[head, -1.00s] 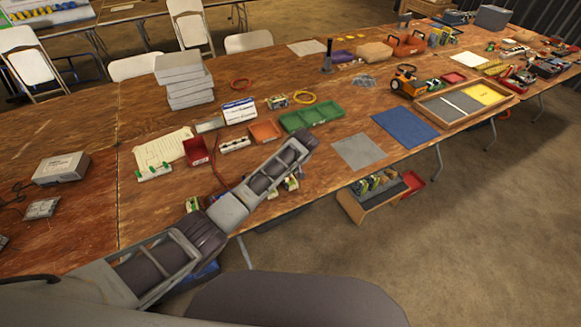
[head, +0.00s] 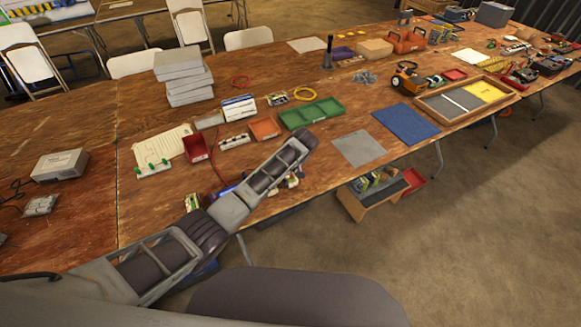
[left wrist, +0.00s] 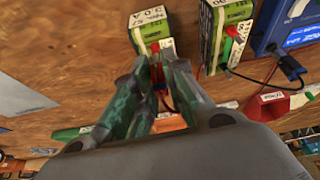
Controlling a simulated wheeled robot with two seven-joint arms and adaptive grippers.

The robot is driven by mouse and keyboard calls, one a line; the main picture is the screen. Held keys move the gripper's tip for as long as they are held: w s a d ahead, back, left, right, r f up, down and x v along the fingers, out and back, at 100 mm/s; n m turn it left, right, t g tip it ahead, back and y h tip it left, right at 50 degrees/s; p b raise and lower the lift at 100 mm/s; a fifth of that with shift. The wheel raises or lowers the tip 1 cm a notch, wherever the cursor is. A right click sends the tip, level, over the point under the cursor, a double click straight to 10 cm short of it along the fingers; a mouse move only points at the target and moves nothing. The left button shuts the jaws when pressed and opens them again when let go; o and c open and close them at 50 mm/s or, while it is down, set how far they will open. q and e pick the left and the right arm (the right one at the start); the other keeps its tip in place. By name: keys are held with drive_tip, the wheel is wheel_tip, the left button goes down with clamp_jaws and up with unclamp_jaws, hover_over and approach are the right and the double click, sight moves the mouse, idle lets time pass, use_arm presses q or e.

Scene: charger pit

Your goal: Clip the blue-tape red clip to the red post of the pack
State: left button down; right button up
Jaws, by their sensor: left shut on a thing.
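In the left wrist view, my left gripper (left wrist: 160,62) is shut on a small red clip (left wrist: 156,72). A bit of blue shows on it between the fingers. The fingertips are right at the near edge of a green-and-white pack (left wrist: 150,24) with a printed label. The fingers hide most of the clip, and I cannot tell whether it touches a post. A second green-and-white pack (left wrist: 229,32) stands to the right, with a red piece (left wrist: 237,33) at its edge. In the head view my left arm reaches over the table and hides its fingertips. My right gripper is out of view.
A blue charger (left wrist: 286,28) stands right of the packs, with dark and red leads. In the head view, a red bin (head: 196,147), orange tray (head: 265,129) and green tray (head: 311,113) lie beyond my arm. A grey mat (head: 359,149) is clear to the right.

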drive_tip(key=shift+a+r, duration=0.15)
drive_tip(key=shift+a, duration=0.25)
use_arm(q)
drive_tip(key=shift+p, duration=0.3)
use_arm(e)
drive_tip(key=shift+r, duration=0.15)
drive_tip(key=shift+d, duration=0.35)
use_arm(q)
drive_tip(key=shift+f, duration=0.1)
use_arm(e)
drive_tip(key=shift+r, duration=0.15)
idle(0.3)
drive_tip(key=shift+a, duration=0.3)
use_arm(q)
drive_tip(key=shift+p, duration=0.35)
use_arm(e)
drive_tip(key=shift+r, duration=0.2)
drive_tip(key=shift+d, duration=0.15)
use_arm(q)
drive_tip(key=c, duration=1.4)
unclamp_jaws()
drive_tip(key=shift+o, duration=0.2)
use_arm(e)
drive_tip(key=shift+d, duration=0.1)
